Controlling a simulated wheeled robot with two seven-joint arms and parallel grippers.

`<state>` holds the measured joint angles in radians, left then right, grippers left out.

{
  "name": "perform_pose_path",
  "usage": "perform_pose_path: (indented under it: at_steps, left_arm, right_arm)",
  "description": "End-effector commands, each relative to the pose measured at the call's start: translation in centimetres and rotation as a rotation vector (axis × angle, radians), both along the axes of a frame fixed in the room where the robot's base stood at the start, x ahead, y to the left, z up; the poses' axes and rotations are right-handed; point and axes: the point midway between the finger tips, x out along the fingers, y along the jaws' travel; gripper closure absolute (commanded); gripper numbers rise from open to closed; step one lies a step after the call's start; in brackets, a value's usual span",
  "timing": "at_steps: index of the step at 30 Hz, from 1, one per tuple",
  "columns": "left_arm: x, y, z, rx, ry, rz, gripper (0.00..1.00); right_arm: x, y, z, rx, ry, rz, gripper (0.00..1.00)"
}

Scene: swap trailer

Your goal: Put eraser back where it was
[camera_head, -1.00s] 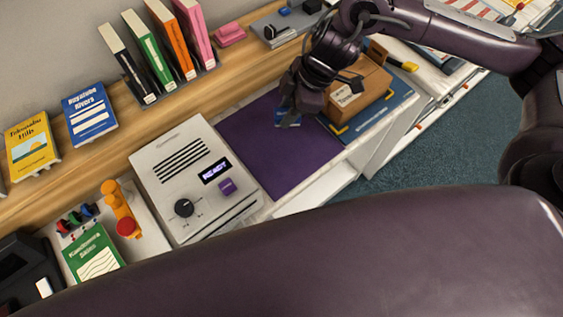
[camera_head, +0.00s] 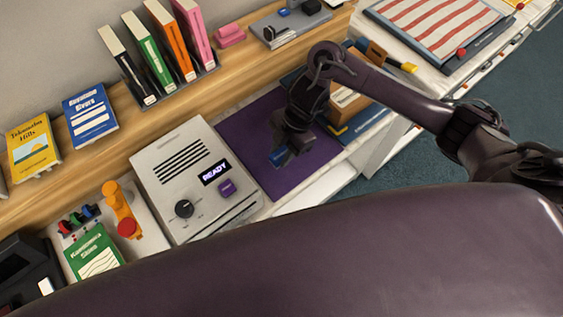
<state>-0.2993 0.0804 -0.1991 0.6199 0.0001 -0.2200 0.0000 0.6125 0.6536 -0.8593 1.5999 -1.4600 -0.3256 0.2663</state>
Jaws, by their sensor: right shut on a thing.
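My right gripper (camera_head: 283,154) is above the purple mat (camera_head: 248,131), its arm coming in from the right. It is shut on a small blue block (camera_head: 278,157), mostly hidden by the fingers. I take this block to be the eraser, but its shape is hard to tell. It looks close to the mat; I cannot tell if it touches. My left gripper is not in view.
A grey machine (camera_head: 163,193) reading READY stands left of the mat. A brown box (camera_head: 346,105) is behind my right arm. The shelf holds upright books (camera_head: 152,52), a pink block (camera_head: 229,35) and a grey tray (camera_head: 310,24). The mat has free room.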

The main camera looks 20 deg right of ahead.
Motion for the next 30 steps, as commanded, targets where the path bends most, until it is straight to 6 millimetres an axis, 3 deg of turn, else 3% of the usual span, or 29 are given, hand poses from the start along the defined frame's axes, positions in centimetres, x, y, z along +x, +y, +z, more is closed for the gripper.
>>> perform_pose_path:
  at_steps: [1, 7, 15, 27, 28, 30]
  left_arm:
    - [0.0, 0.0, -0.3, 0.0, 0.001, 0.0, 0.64]
    - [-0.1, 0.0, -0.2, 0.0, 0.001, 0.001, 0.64]
    - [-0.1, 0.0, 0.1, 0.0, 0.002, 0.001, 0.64]
    - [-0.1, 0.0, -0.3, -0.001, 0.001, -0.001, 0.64]
    - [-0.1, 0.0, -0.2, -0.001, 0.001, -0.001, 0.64]
    - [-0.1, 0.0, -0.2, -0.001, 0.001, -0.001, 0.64]
  right_arm:
    - [-0.1, 0.1, -1.0, 0.002, 0.005, -0.003, 0.92]
    - [0.0, 0.0, -2.4, 0.0, 0.002, -0.001, 0.92]
    - [0.0, 0.0, -6.0, 0.0, 0.001, -0.001, 0.92]
    - [0.0, 0.0, -6.7, -0.001, -0.001, -0.001, 0.92]
    - [0.0, 0.0, -6.7, -0.001, -0.001, 0.0, 0.7]
    - [0.0, 0.0, -6.6, -0.001, -0.001, 0.0, 0.6]
